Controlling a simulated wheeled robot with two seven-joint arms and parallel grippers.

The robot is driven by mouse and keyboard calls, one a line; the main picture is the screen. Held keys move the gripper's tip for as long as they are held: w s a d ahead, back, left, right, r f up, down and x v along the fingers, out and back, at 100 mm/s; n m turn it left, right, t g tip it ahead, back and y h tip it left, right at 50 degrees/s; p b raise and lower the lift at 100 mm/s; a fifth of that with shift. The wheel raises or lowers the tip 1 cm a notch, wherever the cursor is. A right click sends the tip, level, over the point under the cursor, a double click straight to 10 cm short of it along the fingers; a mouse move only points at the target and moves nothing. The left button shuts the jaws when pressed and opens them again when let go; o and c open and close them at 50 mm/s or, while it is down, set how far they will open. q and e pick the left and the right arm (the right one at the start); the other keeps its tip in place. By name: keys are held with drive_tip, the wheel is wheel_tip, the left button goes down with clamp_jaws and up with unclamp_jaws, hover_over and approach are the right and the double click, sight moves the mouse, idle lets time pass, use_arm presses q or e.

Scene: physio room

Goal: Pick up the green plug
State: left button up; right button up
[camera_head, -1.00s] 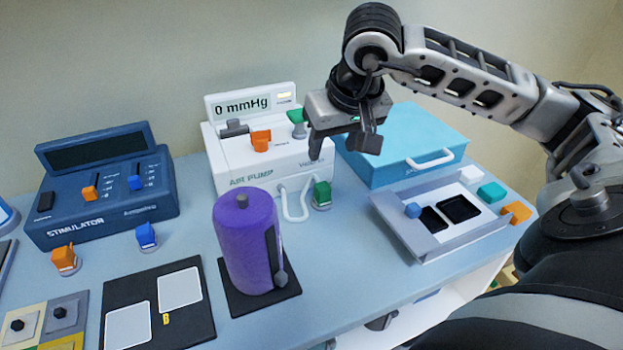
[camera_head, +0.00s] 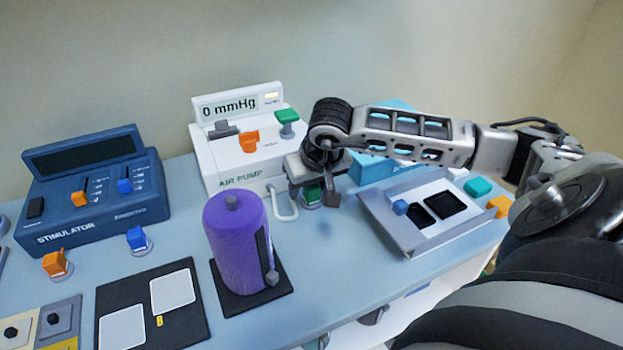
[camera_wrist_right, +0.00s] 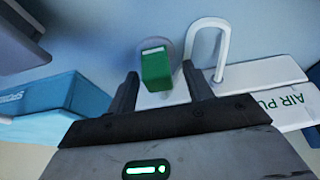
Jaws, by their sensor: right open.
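The green plug (camera_head: 311,194) stands on a small round grey base on the table, in front of the white air pump (camera_head: 222,160). It is partly hidden by my right gripper (camera_head: 315,199) in the head view. In the right wrist view the green plug (camera_wrist_right: 156,68) shows between the two dark fingertips of my right gripper (camera_wrist_right: 160,82). The fingers are open, one on each side of it, and a gap shows on the right side. My left gripper is not in view.
A white tube loop (camera_head: 284,207) lies close beside the plug. A purple cylinder (camera_head: 233,245) stands at the front left on a black mat. A grey tray (camera_head: 430,240) lies to the right, before a light-blue case (camera_head: 372,172). A blue stimulator (camera_head: 90,190) stands at left.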

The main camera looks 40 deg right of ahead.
drive_tip(key=c, duration=0.9)
drive_tip(key=shift+o, duration=0.2)
